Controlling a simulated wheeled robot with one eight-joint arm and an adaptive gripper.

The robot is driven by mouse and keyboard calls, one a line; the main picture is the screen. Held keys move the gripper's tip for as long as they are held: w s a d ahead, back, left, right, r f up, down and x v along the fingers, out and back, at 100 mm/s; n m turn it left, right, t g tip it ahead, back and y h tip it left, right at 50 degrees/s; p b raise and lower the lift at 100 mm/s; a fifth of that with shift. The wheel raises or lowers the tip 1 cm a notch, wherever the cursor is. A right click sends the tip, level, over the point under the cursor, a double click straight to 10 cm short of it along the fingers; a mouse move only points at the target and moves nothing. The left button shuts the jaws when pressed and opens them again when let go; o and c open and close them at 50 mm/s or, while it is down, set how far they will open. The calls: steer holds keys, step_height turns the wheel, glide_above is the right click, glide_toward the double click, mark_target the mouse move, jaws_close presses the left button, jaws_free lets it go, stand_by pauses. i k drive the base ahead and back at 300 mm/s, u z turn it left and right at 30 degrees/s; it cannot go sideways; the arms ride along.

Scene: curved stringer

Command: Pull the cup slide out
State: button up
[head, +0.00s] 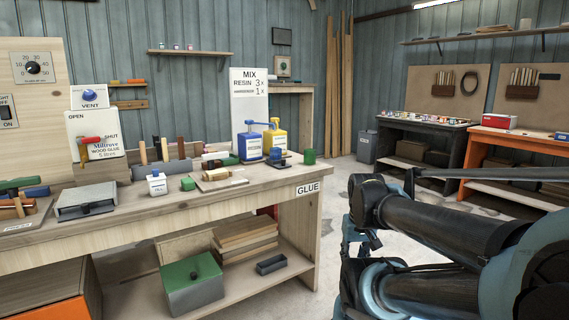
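A low grey metal box (87,207) with a sloped lid and a small dark part on it sits at the front left of the wooden bench. It may hold the cup slide, but I cannot tell. No label naming a cup slide is readable. My arm fills the lower right of the head view, well to the right of the bench. Its dark links are folded there, and I cannot make out my gripper's fingers.
The wooden glue bench (260,222) holds a white jar (157,184), a blue pump bottle (250,142), a yellow pump bottle (275,137) and several tools. A green-lidded box (190,287) stands on its lower shelf. Open floor lies between the bench and the dark bench (402,126) behind.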

mark_target(279, 165)
steer(key=z, duration=0.05)
steer(key=i, duration=1)
steer(key=u, duration=0.05)
